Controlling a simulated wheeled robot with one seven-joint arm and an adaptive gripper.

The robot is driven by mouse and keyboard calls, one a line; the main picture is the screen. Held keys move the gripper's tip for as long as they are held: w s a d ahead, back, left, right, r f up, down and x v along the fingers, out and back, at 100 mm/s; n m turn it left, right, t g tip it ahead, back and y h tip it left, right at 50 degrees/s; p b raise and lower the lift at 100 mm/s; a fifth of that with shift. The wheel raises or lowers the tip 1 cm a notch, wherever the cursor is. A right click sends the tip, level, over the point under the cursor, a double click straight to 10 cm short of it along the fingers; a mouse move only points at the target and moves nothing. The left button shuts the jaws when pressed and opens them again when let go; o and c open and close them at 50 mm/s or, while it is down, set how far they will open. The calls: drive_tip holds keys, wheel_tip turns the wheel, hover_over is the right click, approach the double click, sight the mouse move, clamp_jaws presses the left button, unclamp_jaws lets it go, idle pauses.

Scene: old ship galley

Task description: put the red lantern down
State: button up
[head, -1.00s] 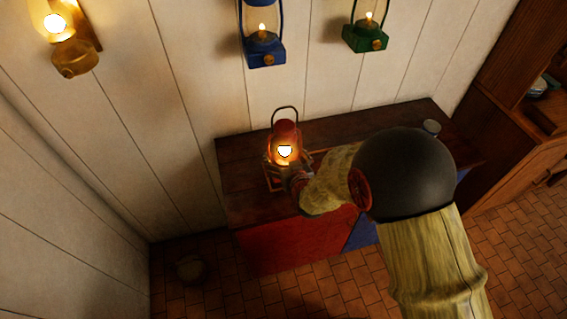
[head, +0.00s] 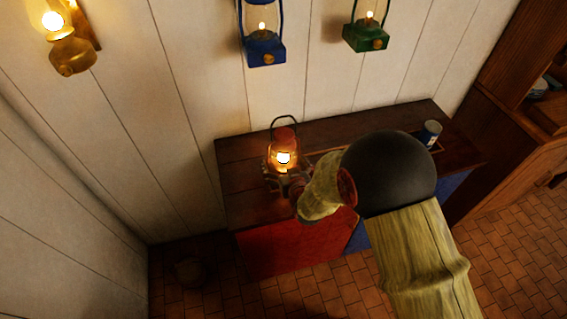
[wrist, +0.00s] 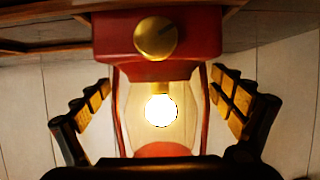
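The red lantern (head: 284,137), lit, stands upright at the left part of the dark wooden counter (head: 240,195). A low wooden frame shows partly around its foot. In the wrist view the lantern (wrist: 158,35) appears upside down, with its red base and brass knob at the top and the glowing bulb below. My gripper (wrist: 161,82) has its two gold-padded fingers spread on either side of the lantern, with a visible gap on both sides. In the head view my gripper (head: 288,183) is at the lantern's near side, partly hidden by my wrist.
A blue lantern (head: 264,50), a green lantern (head: 367,38) and a brass lamp (head: 72,52) are on the wall behind. A wooden cabinet (head: 525,130) is at right. The counter between lantern and can is partly hidden by my arm.

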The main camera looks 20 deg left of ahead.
idle(0.4)
drive_tip(key=shift+s+d+r, duration=0.1)
drive_tip(key=shift+s+r, duration=0.05)
drive_tip(key=shift+r, duration=0.1)
drive_tip(key=p+v, duration=0.2)
drive_tip(key=v, duration=0.9)
drive_tip(key=shift+s+d+r, duration=0.1)
drive_tip(key=shift+s, duration=0.2)
drive_tip(key=d+r+m+g+h, duration=0.25)
drive_tip(key=d+r+h, duration=0.25)
drive_tip(key=d+r, duration=1.2)
drive_tip(key=s+d+r+m+g, duration=0.1)
drive_tip(key=s+d+r, duration=0.1)
drive_tip(key=s+d, duration=0.2)
drive_tip(key=s+d+r+m+g+h, duration=0.1)
drive_tip(key=s+d, duration=0.4)
drive_tip(key=s, duration=0.5)
drive_tip(key=s+d+r+m+g+h, duration=0.1)
drive_tip(key=s+d+r+m, duration=0.1)
drive_tip(key=s+d+r, duration=0.2)
drive_tip(key=shift+s+d+r, duration=0.1)
drive_tip(key=shift+s+d, duration=0.15)
drive_tip(key=shift+s, duration=0.5)
drive_tip(key=shift+s+d, duration=0.25)
drive_tip(key=shift+s, duration=0.5)
